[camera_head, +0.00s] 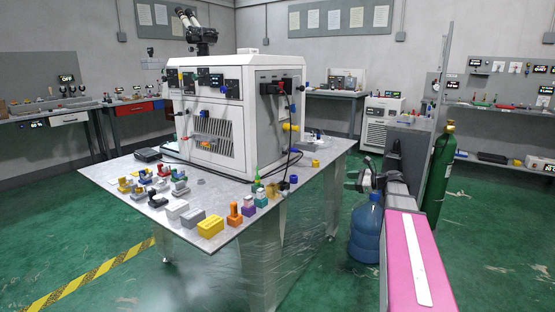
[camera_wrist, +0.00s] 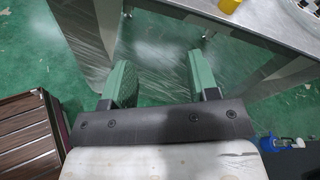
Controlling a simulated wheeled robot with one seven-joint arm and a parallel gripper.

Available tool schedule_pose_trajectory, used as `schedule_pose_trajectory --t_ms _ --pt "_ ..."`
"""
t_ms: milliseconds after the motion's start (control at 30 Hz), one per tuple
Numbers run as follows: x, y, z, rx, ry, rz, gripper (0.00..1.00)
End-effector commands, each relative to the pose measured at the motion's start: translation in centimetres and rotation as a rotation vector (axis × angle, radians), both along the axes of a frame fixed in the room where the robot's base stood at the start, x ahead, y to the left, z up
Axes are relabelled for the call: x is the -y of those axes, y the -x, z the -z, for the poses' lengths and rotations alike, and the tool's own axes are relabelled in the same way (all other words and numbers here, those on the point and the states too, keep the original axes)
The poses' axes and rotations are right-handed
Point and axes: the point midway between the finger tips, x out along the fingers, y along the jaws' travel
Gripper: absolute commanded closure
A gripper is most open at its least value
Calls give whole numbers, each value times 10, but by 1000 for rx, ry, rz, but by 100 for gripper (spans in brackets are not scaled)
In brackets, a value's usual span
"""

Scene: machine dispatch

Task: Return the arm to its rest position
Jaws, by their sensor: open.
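My gripper (camera_wrist: 159,80) shows in the wrist view with its two green finger pads spread apart. The gap between them is empty, and only green floor and a shiny grey surface show beyond it. The gripper is beside the metal worktable, whose edge (camera_wrist: 254,28) crosses the upper right of the wrist view. Nothing is held. In the head view I cannot clearly make out the fingers.
The worktable (camera_head: 134,185) carries a large white machine (camera_head: 217,145) and several small coloured parts. A blue water bottle (camera_head: 366,232) and a green gas cylinder (camera_head: 438,180) stand on the floor at right. A brown slatted box (camera_wrist: 22,138) is left of my gripper.

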Motion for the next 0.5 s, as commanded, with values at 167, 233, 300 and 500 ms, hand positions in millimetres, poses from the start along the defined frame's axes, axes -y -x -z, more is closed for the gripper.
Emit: schedule_pose_trajectory --t_ms 167,233,300,500 --pt "-34 24 44 27 190 -74 46" --pt "-50 37 67 43 292 -125 46" --pt "-67 55 93 68 415 -192 46" --pt "-108 123 173 175 827 -505 46"
